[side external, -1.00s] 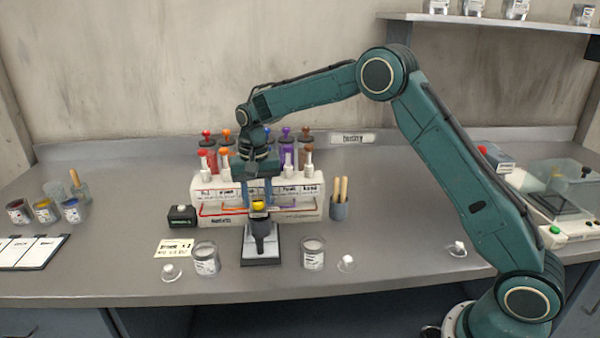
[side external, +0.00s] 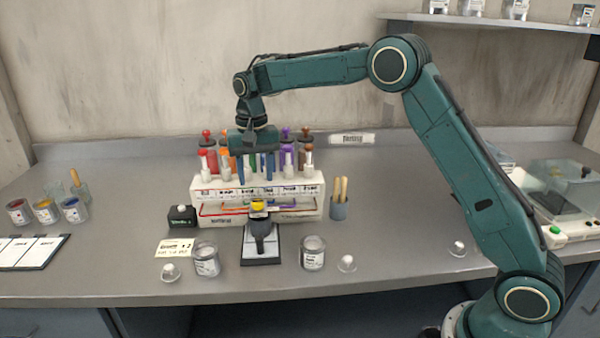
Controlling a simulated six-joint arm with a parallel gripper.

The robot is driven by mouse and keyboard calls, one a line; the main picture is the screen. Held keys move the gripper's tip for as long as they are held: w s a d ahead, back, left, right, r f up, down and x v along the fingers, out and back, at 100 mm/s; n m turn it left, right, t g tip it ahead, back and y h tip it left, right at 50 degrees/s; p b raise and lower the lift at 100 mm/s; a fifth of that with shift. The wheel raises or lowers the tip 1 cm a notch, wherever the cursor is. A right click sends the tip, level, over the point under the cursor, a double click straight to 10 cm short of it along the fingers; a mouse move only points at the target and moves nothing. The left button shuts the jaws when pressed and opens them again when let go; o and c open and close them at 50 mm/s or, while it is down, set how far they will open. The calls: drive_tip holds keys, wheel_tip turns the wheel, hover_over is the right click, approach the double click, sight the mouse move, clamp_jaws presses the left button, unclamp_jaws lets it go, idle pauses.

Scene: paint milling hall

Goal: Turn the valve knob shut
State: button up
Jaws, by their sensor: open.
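A small yellow knob (side external: 258,206) sits on top of a dark upright valve body (side external: 263,236), which stands on a dark, light-edged base plate (side external: 261,260) at the front middle of the bench. It is too small to tell which way the knob is turned. My gripper (side external: 256,177) points down above the knob, clear of it, with its fingers apart and nothing seen between them. The fingers overlap the rack behind and are partly hard to make out.
A white rack (side external: 210,213) with several coloured tubes stands close behind the valve. Glass jars (side external: 206,260) (side external: 313,254) flank it, with a paper card (side external: 174,249) at left. A brush cup (side external: 340,208) stands right of the rack.

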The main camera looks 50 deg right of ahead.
wheel_tip(320, 180, up, 7)
drive_tip(key=shift+r, duration=0.15)
idle(0.5)
drive_tip(key=s+r+n+t, duration=0.2)
drive_tip(key=s+r, duration=0.2)
drive_tip(key=s, duration=0.6)
drive_tip(key=s+r+n+t, duration=0.1)
drive_tip(key=s+r, duration=0.4)
drive_tip(key=s, duration=0.5)
drive_tip(key=s+f+n+t, duration=0.1)
drive_tip(key=s+f, duration=0.1)
drive_tip(key=s, duration=0.3)
drive_tip(key=s+f+n, duration=0.1)
drive_tip(key=s+f, duration=0.2)
drive_tip(key=s, duration=0.3)
drive_tip(key=s+d+f+n+t, duration=0.1)
drive_tip(key=s+f, duration=0.2)
drive_tip(key=s, duration=0.3)
drive_tip(key=shift+s+n+t, duration=0.25)
drive_tip(key=shift+n+t, duration=0.05)
